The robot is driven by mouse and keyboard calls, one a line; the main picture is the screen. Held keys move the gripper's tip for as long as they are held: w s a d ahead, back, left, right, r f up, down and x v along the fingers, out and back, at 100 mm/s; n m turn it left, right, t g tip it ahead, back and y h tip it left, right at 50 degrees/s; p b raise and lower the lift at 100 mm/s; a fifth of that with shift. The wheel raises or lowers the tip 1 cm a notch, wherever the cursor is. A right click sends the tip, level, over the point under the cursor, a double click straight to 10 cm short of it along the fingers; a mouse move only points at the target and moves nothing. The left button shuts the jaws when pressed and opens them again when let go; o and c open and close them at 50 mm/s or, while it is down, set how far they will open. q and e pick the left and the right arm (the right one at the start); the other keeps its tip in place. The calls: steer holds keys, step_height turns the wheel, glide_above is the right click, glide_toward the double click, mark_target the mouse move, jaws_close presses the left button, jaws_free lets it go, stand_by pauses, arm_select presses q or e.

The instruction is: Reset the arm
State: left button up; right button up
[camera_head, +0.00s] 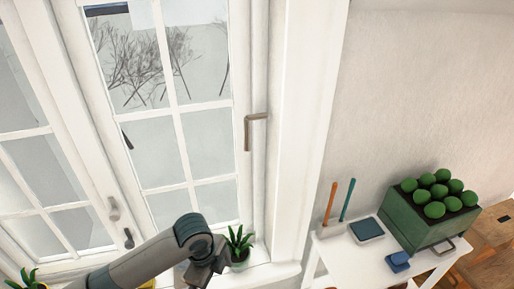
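My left arm reaches in from the lower left, in front of the window sill. Its grey gripper (205,271) is at the bottom edge, just left of a small potted plant (239,246). The fingers are dark and partly cut off by the frame, so I cannot tell whether they are open or shut. I cannot tell whether the gripper touches the pot. My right gripper is not in view.
A white window (180,110) with a metal handle (249,130) stands behind the arm. At right, a white table (340,256) holds a green box (420,222) of round green plants, a blue item (398,261), a dark square item (366,229) and two upright sticks.

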arm_select(q)
steer(key=s+d+f+n+t+h, duration=0.2)
steer(key=s+d+f+n, duration=0.1)
steer(key=s+n, duration=0.6)
steer(key=s+a+f+n+t+y, duration=0.1)
steer(key=s+a+n+y, duration=0.2)
steer(key=s+a+n, duration=0.95)
step_height(320, 180, down, 24)
steer(key=s+a+m+g+p, duration=0.1)
steer(key=a+m+p, duration=0.1)
steer(key=p, duration=0.2)
steer(key=s+a+f+p, duration=0.1)
steer(key=s+f+p, duration=0.1)
steer(key=s+f, duration=0.5)
steer(key=s+a+f+g+p, duration=0.1)
steer(key=s+a+f+p, duration=0.1)
steer(key=s+f, duration=0.4)
steer(key=s, duration=0.5)
steer(key=shift+s+f, duration=0.15)
steer(key=shift+f, duration=0.25)
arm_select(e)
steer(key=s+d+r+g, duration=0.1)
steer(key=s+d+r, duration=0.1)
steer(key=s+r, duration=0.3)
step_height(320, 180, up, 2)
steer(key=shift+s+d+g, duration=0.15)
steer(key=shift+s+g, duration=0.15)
